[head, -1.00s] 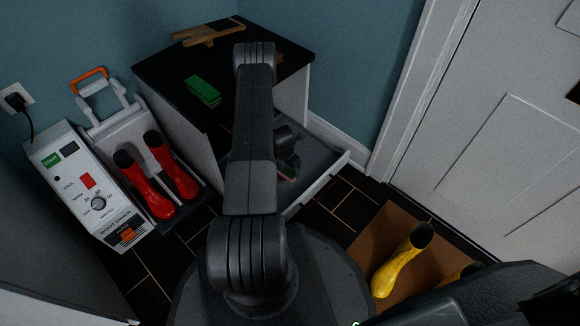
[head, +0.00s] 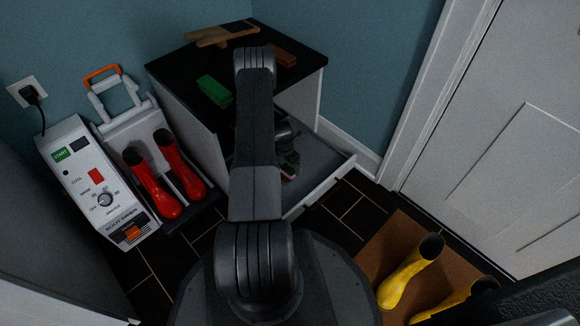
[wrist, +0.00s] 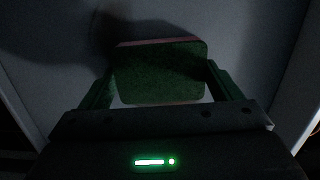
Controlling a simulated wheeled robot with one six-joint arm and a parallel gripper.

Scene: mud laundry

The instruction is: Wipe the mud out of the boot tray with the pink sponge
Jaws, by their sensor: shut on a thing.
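My gripper (wrist: 160,88) is shut on the pink sponge (wrist: 160,42), which shows a dark green face and a thin pink edge in the wrist view. The wrist view shows the pale tray floor (wrist: 245,25) with a dark shadow. I cannot make out mud, or whether the sponge touches the floor.
A green block (head: 214,91), a brown block (head: 285,57) and a tan item (head: 215,37) lie on the cabinet top (head: 180,68).

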